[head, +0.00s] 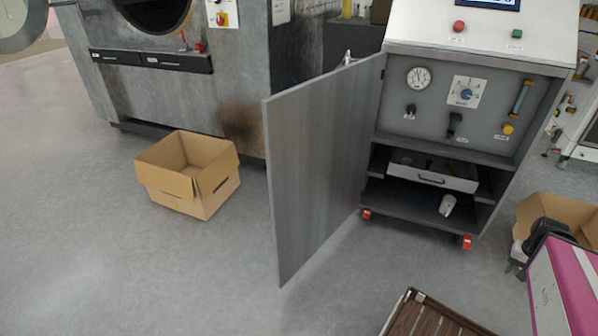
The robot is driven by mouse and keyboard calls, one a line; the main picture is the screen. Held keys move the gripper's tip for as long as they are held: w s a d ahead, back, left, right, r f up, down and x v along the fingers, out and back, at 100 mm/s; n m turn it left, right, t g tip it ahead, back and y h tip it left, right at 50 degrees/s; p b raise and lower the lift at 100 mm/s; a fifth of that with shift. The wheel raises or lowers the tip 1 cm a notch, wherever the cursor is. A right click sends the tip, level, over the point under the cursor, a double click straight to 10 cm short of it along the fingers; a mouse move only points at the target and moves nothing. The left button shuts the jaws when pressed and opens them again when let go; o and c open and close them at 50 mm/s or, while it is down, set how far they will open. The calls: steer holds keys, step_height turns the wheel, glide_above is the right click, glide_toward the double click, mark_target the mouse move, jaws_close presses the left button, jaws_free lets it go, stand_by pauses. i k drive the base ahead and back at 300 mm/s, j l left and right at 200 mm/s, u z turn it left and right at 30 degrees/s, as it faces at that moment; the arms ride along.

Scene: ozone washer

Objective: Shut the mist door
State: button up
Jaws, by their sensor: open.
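A tall flat grey door (322,165), which I take to be the mist door, stands wide open on the grey control cabinet (434,216). It is hinged at the cabinet's left side and swings out toward me and to the left. Its free edge is at the near left, above the floor. The cabinet front is uncovered, showing a gauge (418,77), a dial (466,92), and a lower shelf with a drawer (432,172) and a white cup-like object (447,205). My gripper is not in view.
An open cardboard box (188,175) stands on the floor left of the door. A large stained machine (235,90) is behind it. A brown slatted item (432,316), a pink-and-white box (565,290) and another carton (570,215) crowd the lower right.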

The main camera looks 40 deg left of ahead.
mark_target(318, 131)
steer(key=k+j, duration=0.25)
steer(key=j, duration=0.25)
steer(key=k+j+z, duration=0.15)
steer(key=k+j, duration=0.15)
steer(key=j, duration=0.25)
steer(key=k+j, duration=0.3)
steer(key=j, duration=0.2)
steer(key=k+j+z, duration=0.1)
steer(key=k+j, duration=0.2)
steer(key=j, duration=0.2)
steer(key=k+j, duration=0.15)
steer(key=j, duration=0.25)
steer(key=k+j, duration=0.15)
steer(key=j, duration=0.25)
steer(key=k+j+z, duration=0.1)
steer(key=j, duration=0.3)
steer(key=k+j, duration=0.15)
steer(key=j, duration=0.25)
steer(key=k+j, duration=0.15)
steer(key=j, duration=0.2)
steer(key=k+j+z, duration=0.1)
steer(key=j, duration=0.3)
steer(key=k, duration=0.05)
